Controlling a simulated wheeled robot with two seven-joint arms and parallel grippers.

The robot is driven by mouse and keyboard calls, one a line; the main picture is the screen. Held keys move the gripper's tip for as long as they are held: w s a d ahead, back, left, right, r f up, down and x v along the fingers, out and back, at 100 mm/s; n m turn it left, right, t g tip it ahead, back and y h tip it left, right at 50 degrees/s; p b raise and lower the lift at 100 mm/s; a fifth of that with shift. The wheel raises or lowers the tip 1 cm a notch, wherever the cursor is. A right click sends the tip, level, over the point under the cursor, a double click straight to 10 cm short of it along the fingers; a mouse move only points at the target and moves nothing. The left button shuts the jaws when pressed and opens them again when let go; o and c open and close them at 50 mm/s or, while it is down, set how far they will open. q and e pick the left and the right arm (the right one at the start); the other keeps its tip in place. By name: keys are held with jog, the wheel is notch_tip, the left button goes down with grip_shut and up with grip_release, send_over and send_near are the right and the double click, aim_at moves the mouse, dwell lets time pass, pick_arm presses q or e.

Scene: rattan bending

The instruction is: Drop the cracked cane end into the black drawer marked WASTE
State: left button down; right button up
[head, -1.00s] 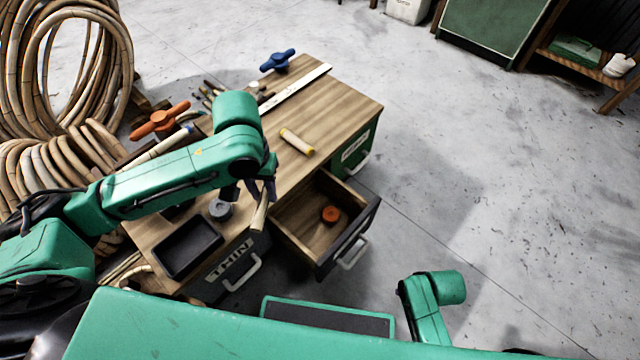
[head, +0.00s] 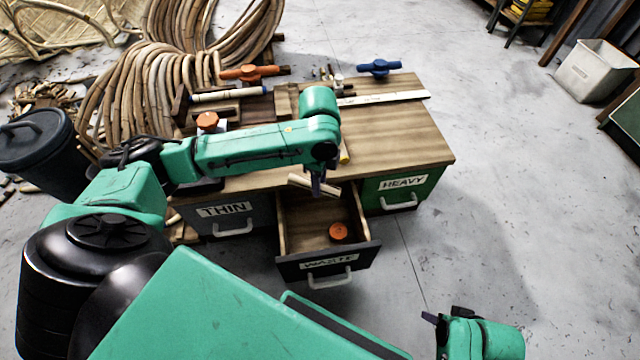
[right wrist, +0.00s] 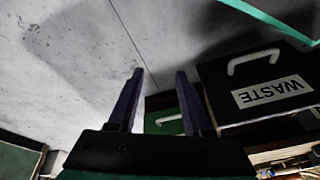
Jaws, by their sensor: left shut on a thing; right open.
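The black drawer marked WASTE (head: 292,270) is pulled open in the middle of the bench front. A round orange thing (head: 338,231) lies inside it. My left gripper (head: 318,188) is shut on a short pale cane piece, the cane end (head: 299,181), and holds it over the rear part of the open drawer. Its cracks are too small to make out. My right gripper (head: 436,322) is open and empty, low and to the right of the drawer. In the right wrist view its fingers (right wrist: 160,85) are apart, left of the upside-down WASTE front (right wrist: 222,90).
A dark THIN drawer (head: 205,226) and a green HEAVY drawer (head: 425,187) flank it, both shut. The wooden bench top (head: 400,130) carries a white ruler (head: 385,98), a blue-handled clamp (head: 379,67) and an orange-handled one (head: 250,73).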

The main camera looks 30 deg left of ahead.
notch_tip(320, 180, up, 4)
jog(key=a+t+b, duration=0.1)
jog(key=a+b, duration=0.1)
pick_arm(q)
notch_tip(320, 180, down, 10)
jog(key=w+a+m+b, duration=0.2)
jog(key=m+b, duration=0.7)
jog(key=m, duration=0.2)
jog(key=shift+w, duration=0.25)
pick_arm(e)
jog(key=w+a+f+t+y, duration=0.3)
jog(key=a+f+t+y, duration=0.2)
jog(key=a+f+t, duration=0.2)
jog(key=a+f, duration=0.2)
jog(key=a, duration=0.1)
jog(key=shift+w+a+f+m+t, duration=0.2)
jog(key=shift+w+f+m+t, duration=0.1)
jog(key=shift+m, duration=0.1)
pick_arm(q)
jog(key=shift+r, duration=0.1)
jog(key=c, duration=0.5)
grip_release()
pick_arm(e)
jog(key=shift+r, duration=0.1)
